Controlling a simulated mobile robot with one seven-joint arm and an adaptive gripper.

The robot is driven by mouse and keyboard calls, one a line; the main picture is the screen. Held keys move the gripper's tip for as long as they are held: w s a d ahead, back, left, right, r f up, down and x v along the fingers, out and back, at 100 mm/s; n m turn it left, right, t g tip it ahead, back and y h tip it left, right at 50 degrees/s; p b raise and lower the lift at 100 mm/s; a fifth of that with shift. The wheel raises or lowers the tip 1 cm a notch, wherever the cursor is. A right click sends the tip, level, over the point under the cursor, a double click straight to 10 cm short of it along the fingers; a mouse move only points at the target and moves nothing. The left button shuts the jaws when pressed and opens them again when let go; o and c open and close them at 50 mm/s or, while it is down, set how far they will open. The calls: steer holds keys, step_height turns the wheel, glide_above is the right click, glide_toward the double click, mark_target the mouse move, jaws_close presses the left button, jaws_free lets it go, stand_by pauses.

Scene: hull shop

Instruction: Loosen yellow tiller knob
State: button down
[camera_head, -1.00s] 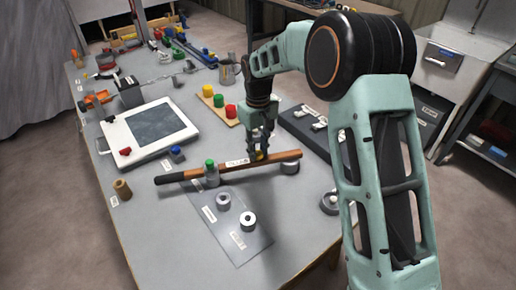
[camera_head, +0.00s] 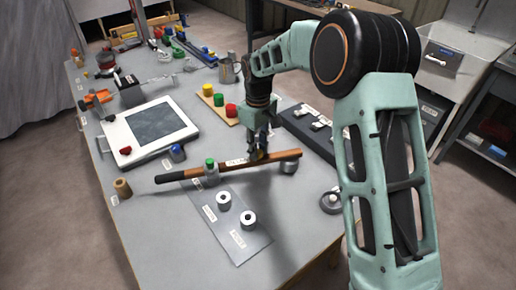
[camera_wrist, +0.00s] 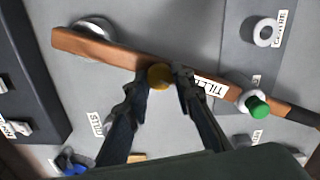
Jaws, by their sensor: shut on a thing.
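The wooden tiller (camera_head: 225,168) lies across the bench with its black grip end at the left. In the wrist view the tiller (camera_wrist: 135,57) crosses the upper part, with a partly covered label on it. The yellow knob (camera_wrist: 159,76) sits at the tiller's side between my fingertips. My gripper (camera_head: 258,155) is over the tiller's right half, and in the wrist view my gripper (camera_wrist: 158,80) is shut on the knob from both sides. A green knob (camera_head: 210,163) stands on a grey mount farther left along the tiller; it also shows in the wrist view (camera_wrist: 258,106).
A framed panel (camera_head: 149,131) with red and blue knobs is at left. A board (camera_head: 222,112) with red, green and yellow knobs stands behind. A dark tray (camera_head: 302,127) lies right of my gripper.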

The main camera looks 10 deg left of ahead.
mark_target(258, 152)
steer(key=c, duration=1.7)
jaws_free()
steer(key=shift+o, duration=0.2)
step_height(258, 152, up, 12)
